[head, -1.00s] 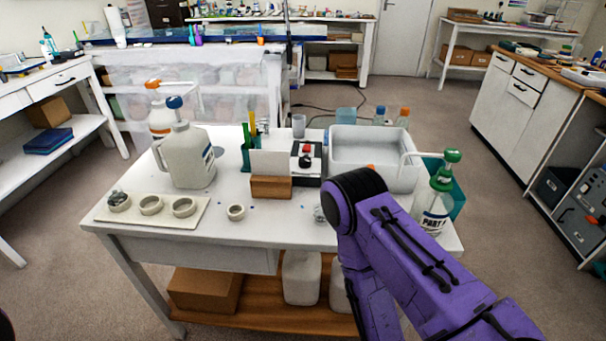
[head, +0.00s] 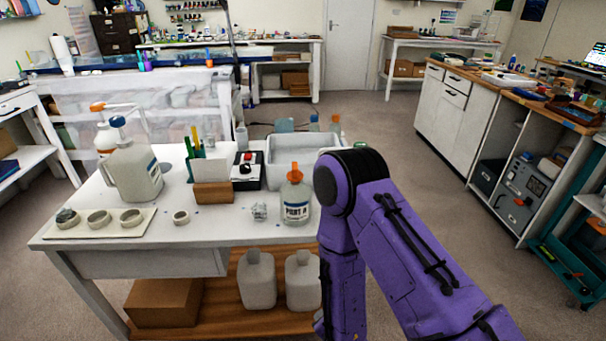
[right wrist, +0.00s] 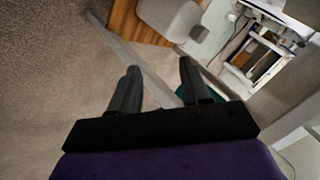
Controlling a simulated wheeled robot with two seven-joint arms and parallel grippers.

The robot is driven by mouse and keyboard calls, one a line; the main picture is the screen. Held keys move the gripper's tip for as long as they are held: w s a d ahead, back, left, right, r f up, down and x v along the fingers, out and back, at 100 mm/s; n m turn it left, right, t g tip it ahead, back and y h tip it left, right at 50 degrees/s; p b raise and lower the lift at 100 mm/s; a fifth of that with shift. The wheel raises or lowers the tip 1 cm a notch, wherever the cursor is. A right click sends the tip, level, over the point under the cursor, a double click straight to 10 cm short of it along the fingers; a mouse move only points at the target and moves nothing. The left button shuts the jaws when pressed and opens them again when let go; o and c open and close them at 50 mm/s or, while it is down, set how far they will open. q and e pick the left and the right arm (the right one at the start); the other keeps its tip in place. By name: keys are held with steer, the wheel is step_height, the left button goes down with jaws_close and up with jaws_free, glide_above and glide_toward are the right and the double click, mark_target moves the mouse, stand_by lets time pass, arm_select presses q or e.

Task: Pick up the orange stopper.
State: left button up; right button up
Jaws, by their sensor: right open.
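An orange stopper (head: 295,171) sits on top of a clear bottle labelled PART A (head: 296,201), which stands upright at the front right of the white table (head: 215,222). In the head view my purple right arm rises just right of that bottle, and its gripper is out of sight. In the right wrist view my right gripper (right wrist: 159,66) is open, with nothing between its fingers. It points at the carpet and the lower shelf beside the table, apart from the stopper, which does not show there. My left gripper is not in view.
Jugs (head: 257,279) stand on the lower shelf. The carpet at right is clear.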

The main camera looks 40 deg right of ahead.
steer(key=w+r+m+t, duration=0.1)
steer(key=w+r+m, duration=0.3)
steer(key=r, duration=0.1)
steer(key=w+r+m+t+h, duration=0.1)
steer(key=w+r+m+t, duration=0.1)
steer(key=w+r+m, duration=0.2)
steer(key=w+r+m+t+h, duration=0.1)
steer(key=w+r+m+t, duration=0.1)
steer(key=w+r+m, duration=0.2)
steer(key=shift+d+r+m, duration=0.2)
steer(key=shift+r, duration=0.7)
steer(key=shift+d+r+m, duration=0.15)
steer(key=shift+r+m, duration=0.05)
steer(key=shift+r, duration=0.65)
steer(key=m+t+h+p, duration=0.1)
steer(key=m+t+h, duration=0.25)
steer(key=m, duration=0.95)
glide_toward(294, 162)
steer(key=shift+w+d+g, duration=0.3)
steer(key=shift+d+g, duration=0.05)
steer(key=shift+g, duration=0.1)
steer(key=p+x, duration=0.1)
steer(key=x, duration=0.3)
steer(key=p+x, duration=0.2)
steer(key=x, duration=0.3)
steer(key=shift+w+a+r, duration=0.15)
steer(key=shift+w+r, duration=0.1)
steer(key=shift+w+d+f, duration=0.2)
steer(key=shift+w, duration=0.05)
jaws_close()
